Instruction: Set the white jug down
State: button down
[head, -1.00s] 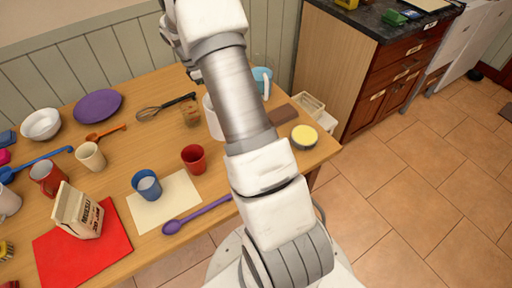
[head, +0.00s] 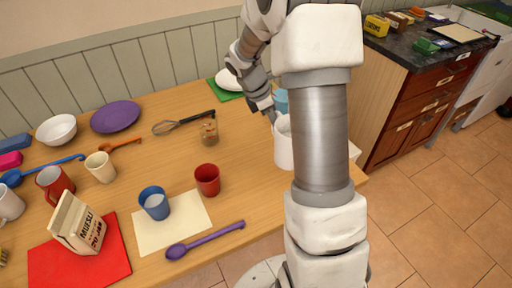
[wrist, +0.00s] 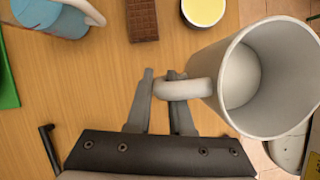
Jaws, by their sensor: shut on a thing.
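The white jug (head: 283,148) is over the right part of the wooden table in the head view, its right side hidden behind my arm. In the wrist view the jug (wrist: 225,85) is at the right, its open mouth showing and its inside looking empty. My gripper (wrist: 163,78) is shut on the jug's handle, one finger on each side of it. I cannot tell whether the jug's base touches the table.
A red cup (head: 207,180) and a glass (head: 208,132) stand to the left. Bare tabletop (head: 245,170) lies between the red cup and my arm.

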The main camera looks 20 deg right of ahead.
jog(key=shift+w+a+f+b, duration=0.3)
jog(key=shift+w+a+f, duration=0.65)
jog(key=shift+f, duration=0.5)
jog(key=shift+w+a+f+b, duration=0.35)
jog(key=shift+w+a+f, duration=0.4)
jog(key=shift+w+f, duration=0.5)
jog(key=shift+w+a+f+b, duration=0.3)
jog(key=shift+w+a+f, duration=0.55)
jog(key=shift+f, duration=0.8)
jog(key=shift+f, duration=0.1)
jog(key=shift+f, duration=0.15)
jog(key=c, duration=0.8)
grip_release()
